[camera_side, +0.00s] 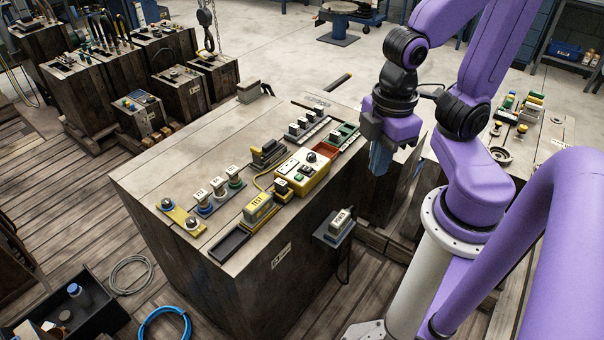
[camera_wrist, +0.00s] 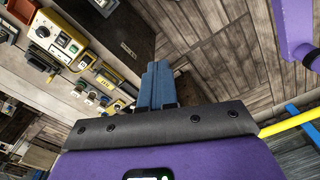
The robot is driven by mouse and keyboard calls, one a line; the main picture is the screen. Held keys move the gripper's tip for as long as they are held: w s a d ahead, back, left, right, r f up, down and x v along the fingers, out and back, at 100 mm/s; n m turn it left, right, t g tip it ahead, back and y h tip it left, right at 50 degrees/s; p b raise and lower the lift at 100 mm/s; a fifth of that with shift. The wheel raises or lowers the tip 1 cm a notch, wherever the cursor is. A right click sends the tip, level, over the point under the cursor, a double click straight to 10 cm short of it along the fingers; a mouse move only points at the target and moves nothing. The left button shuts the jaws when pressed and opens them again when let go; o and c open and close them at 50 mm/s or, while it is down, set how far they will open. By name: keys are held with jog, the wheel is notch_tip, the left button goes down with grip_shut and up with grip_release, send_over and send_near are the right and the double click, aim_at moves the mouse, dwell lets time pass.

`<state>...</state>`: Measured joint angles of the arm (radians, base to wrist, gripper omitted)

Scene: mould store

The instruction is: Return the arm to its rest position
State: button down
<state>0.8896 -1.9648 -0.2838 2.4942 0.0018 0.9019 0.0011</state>
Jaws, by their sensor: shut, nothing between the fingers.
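My gripper (camera_side: 379,158) hangs at the right edge of the wooden work block (camera_side: 150,178) in the side view, fingers pointing down. Its blue fingers are together with nothing between them. In the wrist view the shut fingers (camera_wrist: 157,72) point away over the block's edge and the plank floor. My purple arm is bent above its pale column at the right. No touch between the gripper and the block shows.
On the block stand a yellow control box (camera_side: 302,173), a TEST unit (camera_side: 258,209), several small plugs and a red tray (camera_side: 327,150). A POWER unit (camera_side: 340,222) sits on a side bracket. Another bench (camera_side: 545,135) stands at right. A blue hose (camera_side: 165,325) lies on the floor.

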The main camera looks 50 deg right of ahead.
jog(key=w+a+f+m, duration=0.1)
jog(key=w+f+m, duration=0.15)
jog(key=w, duration=0.45)
jog(key=m, duration=1)
send_near(299, 176)
jog(key=shift+w+a+f, duration=0.1)
jog(key=shift+f, duration=1.25)
jog(key=shift+a+f, duration=0.1)
jog(key=shift+f, duration=1.3)
jog(key=shift+f, duration=0.85)
jog(key=shift+r, duration=3.5)
